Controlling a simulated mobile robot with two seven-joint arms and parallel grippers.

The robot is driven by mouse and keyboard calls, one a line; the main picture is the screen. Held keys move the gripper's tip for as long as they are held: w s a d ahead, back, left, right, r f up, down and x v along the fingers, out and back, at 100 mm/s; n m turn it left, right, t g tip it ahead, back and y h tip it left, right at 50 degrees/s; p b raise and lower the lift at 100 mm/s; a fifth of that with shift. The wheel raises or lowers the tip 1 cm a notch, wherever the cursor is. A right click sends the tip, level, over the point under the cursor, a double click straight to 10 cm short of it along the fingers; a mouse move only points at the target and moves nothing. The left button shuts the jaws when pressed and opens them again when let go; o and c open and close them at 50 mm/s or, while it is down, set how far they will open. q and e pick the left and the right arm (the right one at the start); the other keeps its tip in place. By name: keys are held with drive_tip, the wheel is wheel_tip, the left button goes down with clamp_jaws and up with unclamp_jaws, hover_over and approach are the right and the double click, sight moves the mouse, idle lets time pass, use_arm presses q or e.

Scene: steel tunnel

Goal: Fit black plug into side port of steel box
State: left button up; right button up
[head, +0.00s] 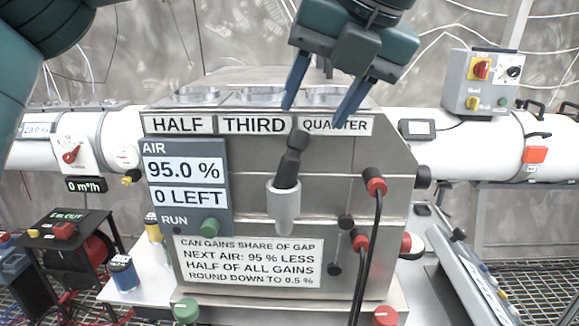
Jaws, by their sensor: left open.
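The steel box (345,205) stands in the middle of the head view. A black plug (289,165) stands upright, slightly tilted, in a light grey cup-shaped holder (284,208) in front of the box's face; its lower end is hidden in the cup. My left gripper (314,113) comes down from the top, with its two blue fingers apart and empty. Its fingertips are above the plug and in front of the label row, not touching the plug. A dark round fitting (423,177) sticks out from the box's right side; I cannot tell whether it is the side port. My right gripper is out of view.
Red-collared connectors (374,183) with black cables hang at the box's right front. A display panel (186,185) reads 95.0 % and 0 LEFT. White pipes (470,145) run to both sides. A control box (482,82) sits on the right pipe; small devices stand lower left.

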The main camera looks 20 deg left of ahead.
sight(296, 142)
use_arm(q)
drive_tip(key=x, duration=0.3)
drive_tip(key=p+x, duration=0.1)
drive_tip(key=x, duration=0.3)
drive_tip(key=shift+s+a+f, duration=0.15)
drive_tip(key=shift+s+a, duration=0.05)
drive_tip(key=shift+c, duration=0.3)
clamp_jaws()
